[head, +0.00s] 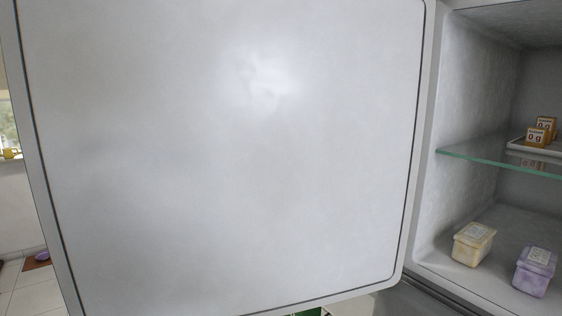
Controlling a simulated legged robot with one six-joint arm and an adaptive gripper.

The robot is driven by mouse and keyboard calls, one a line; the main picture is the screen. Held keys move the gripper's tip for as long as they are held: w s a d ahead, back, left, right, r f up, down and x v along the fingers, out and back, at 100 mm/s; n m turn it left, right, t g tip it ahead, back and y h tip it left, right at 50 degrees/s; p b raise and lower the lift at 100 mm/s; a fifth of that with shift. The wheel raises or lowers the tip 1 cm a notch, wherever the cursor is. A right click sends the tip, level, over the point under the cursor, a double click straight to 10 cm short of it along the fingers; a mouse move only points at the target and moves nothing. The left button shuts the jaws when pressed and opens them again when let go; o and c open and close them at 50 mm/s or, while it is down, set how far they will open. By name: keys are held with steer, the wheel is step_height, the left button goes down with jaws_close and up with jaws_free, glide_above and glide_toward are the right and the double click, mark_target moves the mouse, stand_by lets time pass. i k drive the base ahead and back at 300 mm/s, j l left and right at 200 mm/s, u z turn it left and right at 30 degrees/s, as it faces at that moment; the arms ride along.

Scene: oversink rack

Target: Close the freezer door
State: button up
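The freezer door (225,150) fills most of the head view, its pale grey inner face towards me. It stands open, with its right edge beside the freezer compartment (465,90) at the right. The compartment's inside is exposed. The door's left edge is at the far left of the picture. My gripper is not in view, so its place relative to the door cannot be told.
A glass shelf (480,157) in the compartment holds small orange boxes (536,136) on a white tray. Below sit a cream tub (473,245) and a purple tub (534,272). Pale floor tiles (30,294) show at lower left, with a brown mat (36,262).

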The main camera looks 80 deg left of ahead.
mark_target(181, 157)
steer(key=k+j+z, duration=0.2)
steer(key=z, duration=0.25)
steer(key=k+z, duration=0.75)
steer(key=z, duration=0.15)
steer(key=k+j, duration=0.1)
steer(key=k, duration=0.3)
steer(key=k+j, duration=0.1)
steer(key=k, duration=0.25)
steer(key=k+j+u, duration=0.15)
steer(key=u, duration=0.25)
steer(key=k+j+u, duration=0.25)
steer(key=u, duration=0.15)
steer(key=k+j+u, duration=0.5)
steer(key=j+u, duration=0.3)
steer(key=k+l, duration=0.25)
steer(key=l, duration=0.25)
